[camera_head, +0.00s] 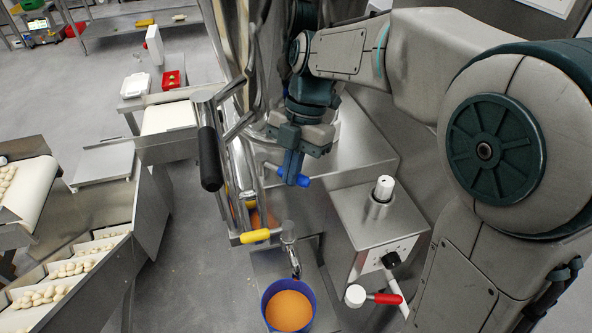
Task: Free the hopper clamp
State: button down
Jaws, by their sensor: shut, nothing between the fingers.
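The shiny steel hopper (240,45) stands upper centre, partly behind my arm. My gripper (291,178) points down in front of the machine body, its fingers shut with nothing between them. A bright blue handle (304,181) shows right at my fingertips; I cannot tell whether they touch it. Part of it is hidden behind the fingers. A long black-gripped lever (208,158) stands left of my gripper on a steel bracket. A yellow handle (255,236) lies lower down on a steel frame. No label shows which of these is the hopper clamp.
A blue bucket of orange filling (289,309) stands below a steel outlet. A steel control box (375,230) with a red-handled lever (388,298) is close on the right. Bare floor (190,240) lies between.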

jog(key=shift+w+d, duration=0.35)
jog(key=shift+w, duration=0.1)
dwell(0.5)
jog(key=r, duration=0.4)
jog(key=shift+d+r+b, duration=0.25)
jog(key=shift+d+b, duration=0.15)
jog(key=s+d+r, duration=0.1)
jog(key=d+r, duration=0.5)
jog(key=d, duration=0.5)
jog(key=shift+r+b, duration=0.3)
jog(key=shift+b, duration=0.15)
jog(key=shift+f, duration=0.1)
